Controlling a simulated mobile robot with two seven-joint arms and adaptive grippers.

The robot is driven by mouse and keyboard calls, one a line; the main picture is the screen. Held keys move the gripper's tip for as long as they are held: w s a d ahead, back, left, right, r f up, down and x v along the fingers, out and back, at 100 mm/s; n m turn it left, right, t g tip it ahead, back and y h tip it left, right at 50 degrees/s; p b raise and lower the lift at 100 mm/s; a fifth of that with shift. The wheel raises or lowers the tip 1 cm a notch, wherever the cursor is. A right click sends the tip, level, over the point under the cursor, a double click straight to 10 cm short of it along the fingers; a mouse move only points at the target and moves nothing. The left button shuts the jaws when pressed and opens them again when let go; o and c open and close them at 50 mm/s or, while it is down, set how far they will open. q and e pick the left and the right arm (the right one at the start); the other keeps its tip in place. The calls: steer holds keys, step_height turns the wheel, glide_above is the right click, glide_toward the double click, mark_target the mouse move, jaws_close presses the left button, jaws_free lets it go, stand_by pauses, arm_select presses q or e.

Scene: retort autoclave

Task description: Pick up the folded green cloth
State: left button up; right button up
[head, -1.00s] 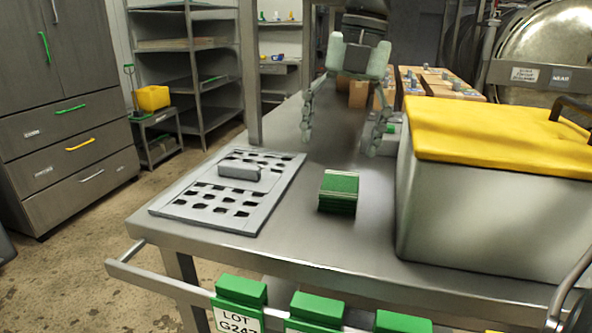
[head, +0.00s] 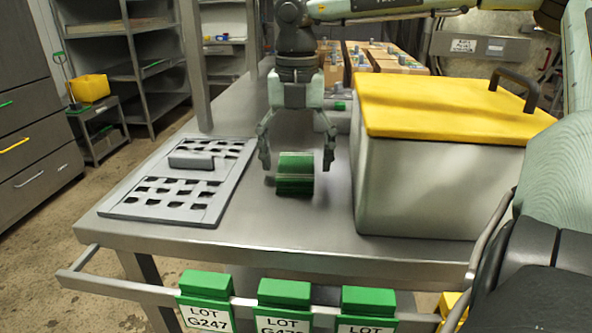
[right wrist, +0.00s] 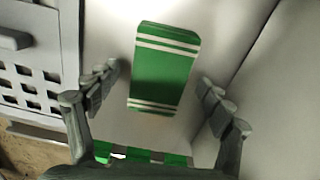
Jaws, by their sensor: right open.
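The folded green cloth (head: 295,174) lies on the steel table between the perforated plate and the yellow-lidded bin. In the right wrist view the cloth (right wrist: 165,68) is green with white stripes near both ends. My right gripper (head: 297,172) is open and points down, with one finger on each side of the cloth in the head view. In the right wrist view its fingers (right wrist: 160,88) are spread to the left and right of the cloth, with gaps on both sides. I cannot tell the exact height of the fingertips. My left gripper is not in view.
The grey bin with a yellow lid (head: 450,108) stands close on the right. A perforated plate with a handle (head: 150,205) lies on the left. Cardboard boxes (head: 385,62) stand behind. Green LOT tags (head: 284,292) hang on the front rail. The table front (head: 290,235) is clear.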

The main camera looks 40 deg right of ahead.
steer(key=shift+c, duration=0.5)
steer(key=c, duration=1)
steer(key=shift+r, duration=0.15)
steer(key=shift+c, duration=0.2)
step_height(320, 180, up, 12)
step_height(320, 180, up, 6)
glide_above(296, 164)
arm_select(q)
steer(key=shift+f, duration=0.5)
arm_select(e)
steer(key=o, duration=0.5)
steer(key=shift+c, duration=0.2)
steer(key=c, duration=0.4)
